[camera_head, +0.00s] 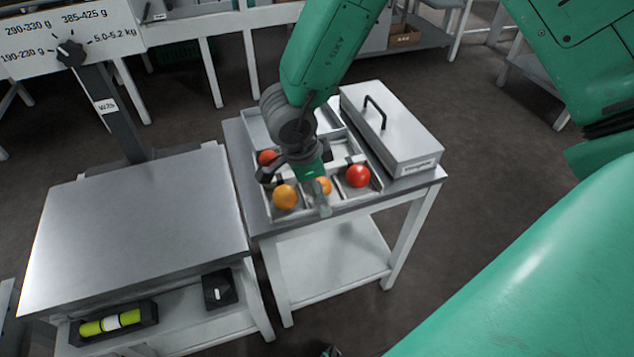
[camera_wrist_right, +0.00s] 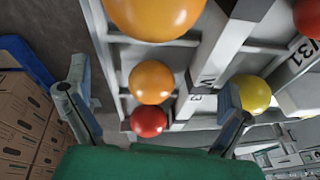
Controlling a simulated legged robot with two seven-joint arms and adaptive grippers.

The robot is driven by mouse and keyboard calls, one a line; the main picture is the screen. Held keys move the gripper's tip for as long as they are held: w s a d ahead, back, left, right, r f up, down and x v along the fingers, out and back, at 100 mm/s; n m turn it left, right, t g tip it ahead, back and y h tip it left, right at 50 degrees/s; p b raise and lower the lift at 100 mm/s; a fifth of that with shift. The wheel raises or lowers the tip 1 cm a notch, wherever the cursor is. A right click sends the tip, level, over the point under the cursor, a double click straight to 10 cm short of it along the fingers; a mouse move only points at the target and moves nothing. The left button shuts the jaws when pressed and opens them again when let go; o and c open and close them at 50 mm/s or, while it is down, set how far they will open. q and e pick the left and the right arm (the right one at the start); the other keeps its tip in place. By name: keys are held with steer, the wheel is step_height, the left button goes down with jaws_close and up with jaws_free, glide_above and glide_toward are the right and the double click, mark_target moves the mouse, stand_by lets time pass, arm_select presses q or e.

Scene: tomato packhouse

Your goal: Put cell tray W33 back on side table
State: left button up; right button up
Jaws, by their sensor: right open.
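Several shallow grey cell trays or cells (camera_head: 303,213) stand on the side table (camera_head: 258,219) with red and orange tomatoes in them. No W33 label is readable in either view. My right gripper (camera_head: 313,180) points down over their near part and hides some of it. In the right wrist view its two fingers (camera_wrist_right: 155,80) are apart, with no tray wall clearly between them. That view shows orange (camera_wrist_right: 151,82), red (camera_wrist_right: 149,121) and yellow (camera_wrist_right: 252,94) tomatoes between grey walls, and a partly readable label ending in 31 (camera_wrist_right: 302,50). My left gripper is not seen.
A grey lidded box (camera_head: 395,130) with a black handle fills the right of the side table. Floor at right is open. Cartons (camera_wrist_right: 30,125) show in the wrist view.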

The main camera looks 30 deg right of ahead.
arm_select(q)
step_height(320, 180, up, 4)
steer(key=p, duration=0.3)
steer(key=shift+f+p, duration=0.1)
steer(key=shift+p, duration=0.25)
arm_select(e)
steer(key=v, duration=1.2)
steer(key=shift+f, duration=0.1)
